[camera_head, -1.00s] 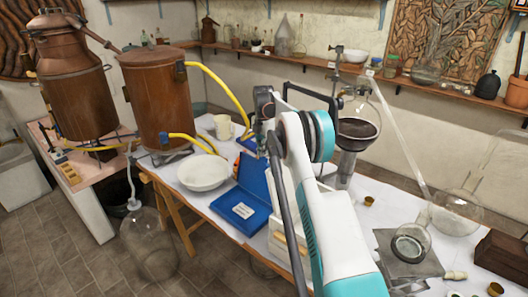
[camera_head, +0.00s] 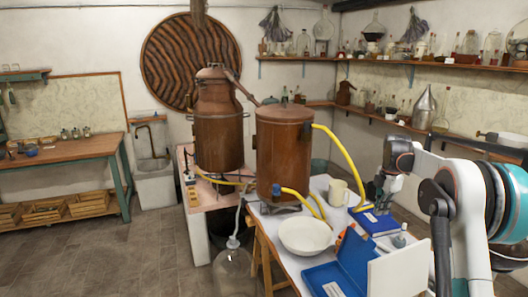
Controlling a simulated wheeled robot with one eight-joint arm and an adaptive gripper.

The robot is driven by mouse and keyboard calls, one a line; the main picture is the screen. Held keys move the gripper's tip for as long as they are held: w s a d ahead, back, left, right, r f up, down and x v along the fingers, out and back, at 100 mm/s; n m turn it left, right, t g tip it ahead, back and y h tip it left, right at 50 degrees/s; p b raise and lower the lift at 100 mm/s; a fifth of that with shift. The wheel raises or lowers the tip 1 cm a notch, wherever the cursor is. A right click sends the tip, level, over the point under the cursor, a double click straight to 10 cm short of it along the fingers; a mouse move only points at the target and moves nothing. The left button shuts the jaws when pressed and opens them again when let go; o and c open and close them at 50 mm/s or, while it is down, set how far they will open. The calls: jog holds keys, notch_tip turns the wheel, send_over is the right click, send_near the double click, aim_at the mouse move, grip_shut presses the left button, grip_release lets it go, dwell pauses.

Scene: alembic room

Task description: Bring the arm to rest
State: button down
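My arm comes in from the right edge in the head view, white with teal joint covers. It bends at a dark joint and ends in my gripper (camera_head: 381,197). My gripper points down over the far end of the table, close to a blue book or box (camera_head: 376,223). It is small and dark here, so I cannot tell whether its fingers are open or shut, or whether it touches anything.
On the white-covered table stand a white bowl (camera_head: 305,236), a cream mug (camera_head: 338,192), an open blue case (camera_head: 338,275) and a white panel (camera_head: 398,272). Copper vessels (camera_head: 283,150) (camera_head: 218,140) with yellow hoses stand behind. A glass flask (camera_head: 235,272) is at the front. Floor at left is clear.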

jog(key=s+a+r+m+t+b, duration=0.2)
jog(key=s+a+r+m, duration=0.35)
jog(key=s+a, duration=0.35)
jog(key=s+a+r+m+t+b, duration=0.15)
jog(key=s+a+r+m, duration=0.4)
jog(key=s, duration=0.55)
jog(key=s+a+f+m+t+b, duration=0.1)
jog(key=s+a+f+m, duration=0.1)
jog(key=s, duration=0.6)
jog(key=s+a+f+m+t+b, duration=0.1)
jog(key=s+a+f+m+b, duration=0.1)
jog(key=s+f, duration=0.4)
jog(key=s+a+f+m+t+b, duration=0.1)
jog(key=s+a+f+m, duration=0.3)
jog(key=s, duration=0.6)
jog(key=shift+a+f+b, duration=0.45)
jog(key=shift+a+b, duration=0.1)
jog(key=shift+a, duration=0.15)
